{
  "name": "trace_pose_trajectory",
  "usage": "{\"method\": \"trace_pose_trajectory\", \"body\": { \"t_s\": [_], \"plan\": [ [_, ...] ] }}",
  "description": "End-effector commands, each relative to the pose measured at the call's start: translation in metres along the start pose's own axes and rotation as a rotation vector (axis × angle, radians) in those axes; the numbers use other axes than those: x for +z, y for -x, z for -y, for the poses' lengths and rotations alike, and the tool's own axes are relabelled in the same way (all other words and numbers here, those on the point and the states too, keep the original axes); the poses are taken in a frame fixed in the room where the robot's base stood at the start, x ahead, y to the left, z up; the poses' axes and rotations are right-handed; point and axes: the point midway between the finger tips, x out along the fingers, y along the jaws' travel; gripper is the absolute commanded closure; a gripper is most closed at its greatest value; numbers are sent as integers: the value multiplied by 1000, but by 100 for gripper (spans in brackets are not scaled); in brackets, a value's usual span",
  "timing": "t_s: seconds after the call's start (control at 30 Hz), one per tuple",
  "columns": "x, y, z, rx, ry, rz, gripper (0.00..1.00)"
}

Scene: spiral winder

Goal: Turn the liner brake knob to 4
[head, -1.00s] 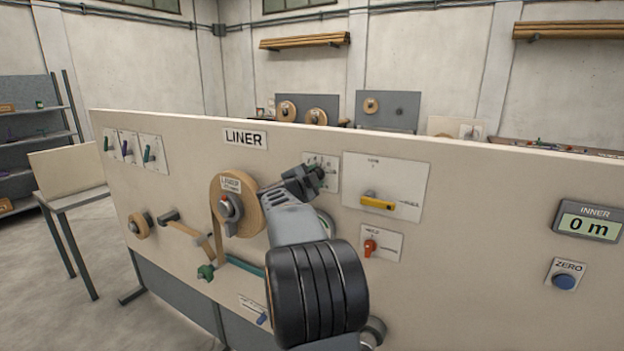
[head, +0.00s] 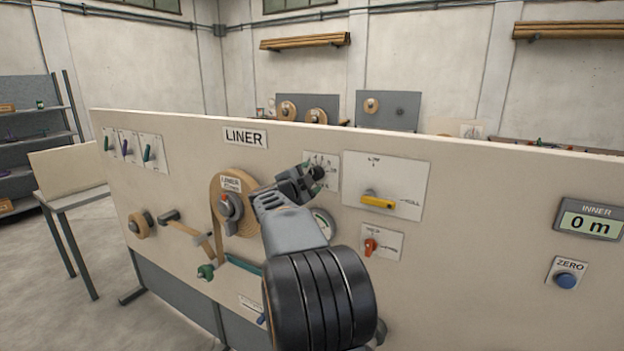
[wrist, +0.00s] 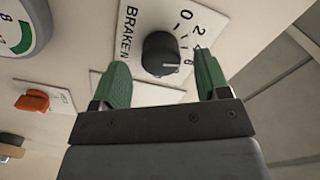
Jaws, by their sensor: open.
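The brake knob (wrist: 160,54) is round and black, on a white plate (wrist: 122,48) lettered BRAKE with a dial of numbers, some of them cut off or hard to read. A light pointer mark shows on the knob's right side in the wrist view. My gripper (wrist: 160,64) is open, with one green finger on each side of the knob in that view. I cannot tell whether either finger touches it. In the head view my gripper (head: 306,180) is in front of the brake plate (head: 330,163) and hides part of it.
A white plate with a yellow handle (head: 378,202) is right of the gripper, with a red knob (head: 370,246) below. A round gauge (head: 324,222) is partly behind my arm. A tape roll labelled LINER (head: 236,190) is on the left.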

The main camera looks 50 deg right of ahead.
Motion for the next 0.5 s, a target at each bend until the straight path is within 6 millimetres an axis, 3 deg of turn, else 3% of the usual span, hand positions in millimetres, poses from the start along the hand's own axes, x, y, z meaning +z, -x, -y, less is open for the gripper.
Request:
{"method": "trace_pose_trajectory", "body": {
  "t_s": [0.2, 0.5],
  "plan": [
    [2, 48, -1, -3, -1, 4, 31],
    [1, 95, -1, -2, 0, 2, 31]
  ]
}}
